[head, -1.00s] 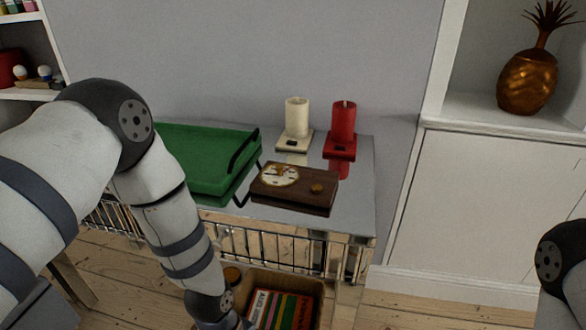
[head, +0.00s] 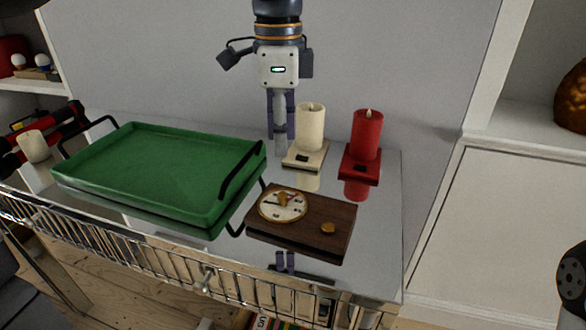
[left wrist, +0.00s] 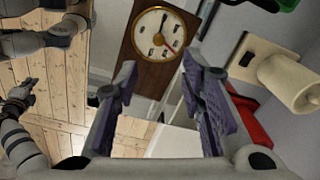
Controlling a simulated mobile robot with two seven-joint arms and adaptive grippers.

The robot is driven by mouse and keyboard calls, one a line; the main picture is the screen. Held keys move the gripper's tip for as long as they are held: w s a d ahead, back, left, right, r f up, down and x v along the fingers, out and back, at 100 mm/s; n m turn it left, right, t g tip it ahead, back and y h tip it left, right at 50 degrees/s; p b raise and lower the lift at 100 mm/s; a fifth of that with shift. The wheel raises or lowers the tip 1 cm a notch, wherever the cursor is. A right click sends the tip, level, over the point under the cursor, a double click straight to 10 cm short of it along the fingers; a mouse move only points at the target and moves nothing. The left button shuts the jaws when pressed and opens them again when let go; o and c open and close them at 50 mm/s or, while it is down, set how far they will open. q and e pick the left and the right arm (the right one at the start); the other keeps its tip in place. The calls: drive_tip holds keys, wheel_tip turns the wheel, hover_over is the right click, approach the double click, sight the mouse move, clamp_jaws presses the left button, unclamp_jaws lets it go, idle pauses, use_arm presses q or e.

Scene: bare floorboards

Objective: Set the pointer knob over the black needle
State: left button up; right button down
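A dark wooden instrument box (head: 340,217) lies on the shiny tabletop. Its round white dial (head: 297,211) has a brass rim and a brass pointer knob (head: 283,198) at the centre. The dial also shows in the left wrist view (left wrist: 149,26). Dark marks show on its face, but I cannot tell the exact angle between pointer and black needle. My left gripper (head: 280,122) is open, empty, fingers down, above the table; in the left wrist view its spread fingers (left wrist: 158,88) frame the box below the dial. My right gripper (left wrist: 30,88) is tiny there.
A green tray (head: 150,172) with black handles stands left of the box. A cream candle (head: 311,125) and a red candle (head: 367,135) on stands are behind it. The wall is close behind.

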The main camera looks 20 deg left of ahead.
sight(282, 194)
use_arm(q)
wheel_tip(282, 194, down, 12)
drive_tip(key=shift+s, duration=0.1)
clamp_jaws()
